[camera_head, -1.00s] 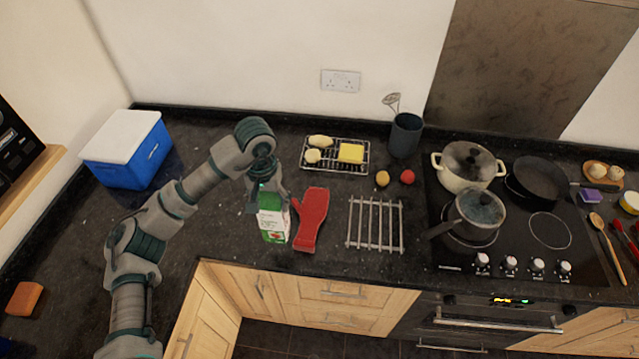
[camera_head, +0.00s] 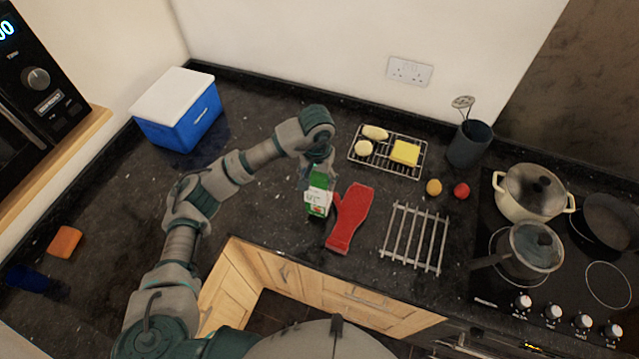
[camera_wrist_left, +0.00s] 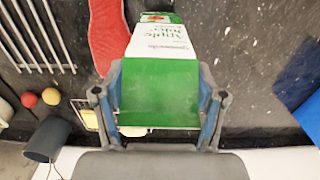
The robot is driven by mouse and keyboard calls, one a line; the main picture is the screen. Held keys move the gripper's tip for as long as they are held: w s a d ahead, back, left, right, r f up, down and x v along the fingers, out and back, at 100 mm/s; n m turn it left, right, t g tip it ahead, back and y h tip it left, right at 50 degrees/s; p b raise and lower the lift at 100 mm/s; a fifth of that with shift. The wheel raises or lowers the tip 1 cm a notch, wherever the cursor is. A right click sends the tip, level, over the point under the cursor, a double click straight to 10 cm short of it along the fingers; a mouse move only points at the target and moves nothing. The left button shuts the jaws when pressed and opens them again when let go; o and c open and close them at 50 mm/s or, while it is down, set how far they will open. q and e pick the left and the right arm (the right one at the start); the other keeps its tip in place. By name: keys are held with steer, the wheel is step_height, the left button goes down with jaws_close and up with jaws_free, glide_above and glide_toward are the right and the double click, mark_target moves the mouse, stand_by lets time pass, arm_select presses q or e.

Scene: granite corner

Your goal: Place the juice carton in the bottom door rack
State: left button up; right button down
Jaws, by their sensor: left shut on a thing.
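The juice carton (camera_head: 318,196), green and white with "Apple Juice" lettering, stands over the dark granite counter, left of the red oven mitt. My left gripper (camera_head: 318,172) is shut on the carton's top from above. In the left wrist view the carton (camera_wrist_left: 164,60) sits between the two fingers of the gripper (camera_wrist_left: 160,103). Whether the carton's base touches the counter I cannot tell. No fridge or door rack is in view. My right gripper is not in view.
A red oven mitt (camera_head: 350,218) lies close right of the carton, then a metal trivet (camera_head: 415,238). A rack (camera_head: 388,172) with food is behind. A blue cooler box (camera_head: 178,110) stands at back left, a microwave (camera_head: 35,90) at far left. Counter left of the arm is mostly clear.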

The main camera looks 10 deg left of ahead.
arm_select(q)
steer(key=shift+a+f, duration=0.1)
steer(key=shift+f, duration=1.55)
steer(key=o, duration=1.8)
steer(key=shift+s, duration=0.1)
